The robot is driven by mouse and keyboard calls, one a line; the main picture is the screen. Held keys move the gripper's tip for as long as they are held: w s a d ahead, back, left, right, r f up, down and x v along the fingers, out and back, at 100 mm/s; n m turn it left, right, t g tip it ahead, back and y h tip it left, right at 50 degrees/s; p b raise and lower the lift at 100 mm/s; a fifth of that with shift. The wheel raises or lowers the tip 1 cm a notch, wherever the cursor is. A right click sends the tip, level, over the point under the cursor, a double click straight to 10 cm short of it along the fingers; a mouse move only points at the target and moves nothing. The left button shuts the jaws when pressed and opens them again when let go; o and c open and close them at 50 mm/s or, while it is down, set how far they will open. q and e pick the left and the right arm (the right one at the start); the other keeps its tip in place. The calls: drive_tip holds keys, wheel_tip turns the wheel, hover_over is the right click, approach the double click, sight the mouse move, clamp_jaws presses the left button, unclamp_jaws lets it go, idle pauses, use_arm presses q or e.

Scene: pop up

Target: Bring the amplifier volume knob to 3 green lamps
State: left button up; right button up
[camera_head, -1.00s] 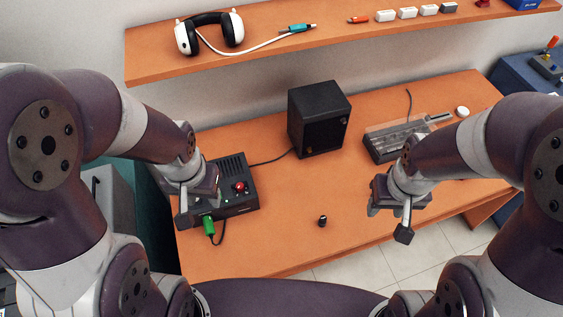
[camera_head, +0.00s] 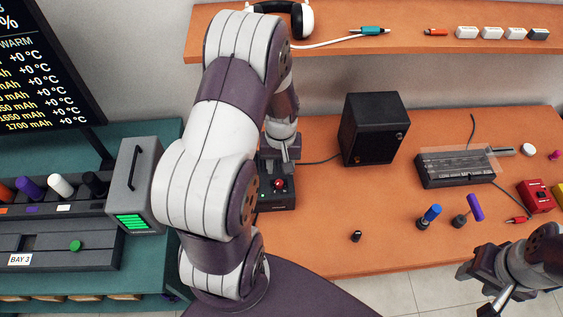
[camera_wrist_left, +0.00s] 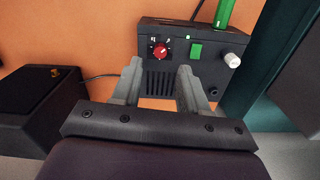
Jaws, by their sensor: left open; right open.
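The amplifier (camera_head: 278,202) is a black box on the orange table, partly hidden behind my left arm in the head view. In the left wrist view its panel (camera_wrist_left: 150,30) carries a red knob (camera_wrist_left: 160,51) with a marked dial, a green switch (camera_wrist_left: 196,51) and a white knob (camera_wrist_left: 233,60). One small lamp (camera_wrist_left: 187,37) looks lit green; I cannot make out others. My right gripper (camera_head: 478,286) is open and empty at the lower right.
A black speaker (camera_head: 374,130) stands right of the amplifier. A small black cylinder (camera_head: 356,236), blue-handled (camera_head: 430,215) and purple-handled (camera_head: 469,209) items, and a keyboard-like device (camera_head: 456,166) lie further right. A teal bench with a grey charger unit (camera_head: 137,185) stands left.

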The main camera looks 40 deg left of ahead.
sight(279, 182)
use_arm(q)
drive_tip(key=shift+w+a+f+n, duration=0.3)
drive_tip(key=shift+w+a+f, duration=0.1)
drive_tip(key=shift+f, duration=0.1)
drive_tip(key=shift+w+a+f+n, duration=0.25)
drive_tip(key=shift+a+f+n, duration=0.1)
drive_tip(key=shift+f, duration=0.15)
wheel_tip(279, 182, down, 10)
drive_tip(key=b, duration=0.9)
drive_tip(key=shift+r, duration=0.75)
drive_tip(key=c, duration=0.4)
drive_tip(key=shift+p, duration=0.3)
drive_tip(key=shift+c, duration=1.1)
